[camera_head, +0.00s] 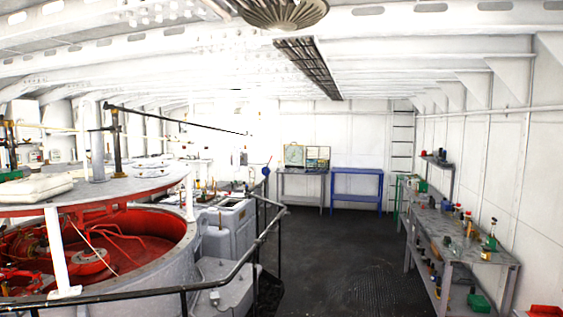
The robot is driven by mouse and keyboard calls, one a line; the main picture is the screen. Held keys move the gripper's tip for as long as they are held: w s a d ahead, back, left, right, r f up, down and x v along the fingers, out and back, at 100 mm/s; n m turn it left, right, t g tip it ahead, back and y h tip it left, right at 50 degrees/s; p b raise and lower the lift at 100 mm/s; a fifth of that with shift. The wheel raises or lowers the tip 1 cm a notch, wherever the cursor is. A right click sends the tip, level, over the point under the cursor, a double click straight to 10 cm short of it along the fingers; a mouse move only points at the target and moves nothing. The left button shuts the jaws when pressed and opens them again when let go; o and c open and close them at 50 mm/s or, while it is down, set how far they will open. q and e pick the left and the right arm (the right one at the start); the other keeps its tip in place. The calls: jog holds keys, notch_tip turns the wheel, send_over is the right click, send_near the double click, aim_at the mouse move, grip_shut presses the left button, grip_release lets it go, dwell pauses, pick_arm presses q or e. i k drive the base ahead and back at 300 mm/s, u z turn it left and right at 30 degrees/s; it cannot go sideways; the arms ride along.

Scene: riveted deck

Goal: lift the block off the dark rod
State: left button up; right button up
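Neither of my grippers shows in the head view. I cannot pick out a block on a dark rod with certainty. A thin dark bar (175,119) slants from a brass-coloured post at the left towards the middle, with no block clearly on it. Small coloured items stand on the long grey workbench (452,243) at the right, too small to tell apart.
A black railing (215,284) fences off a round red-lined machine pit (125,240) at the left. A blue table (356,185) and a grey table (301,173) stand by the far wall. The dark floor (345,255) between railing and workbench is clear.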

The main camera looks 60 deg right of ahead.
aim_at(236, 150)
jog(key=z, duration=1.7)
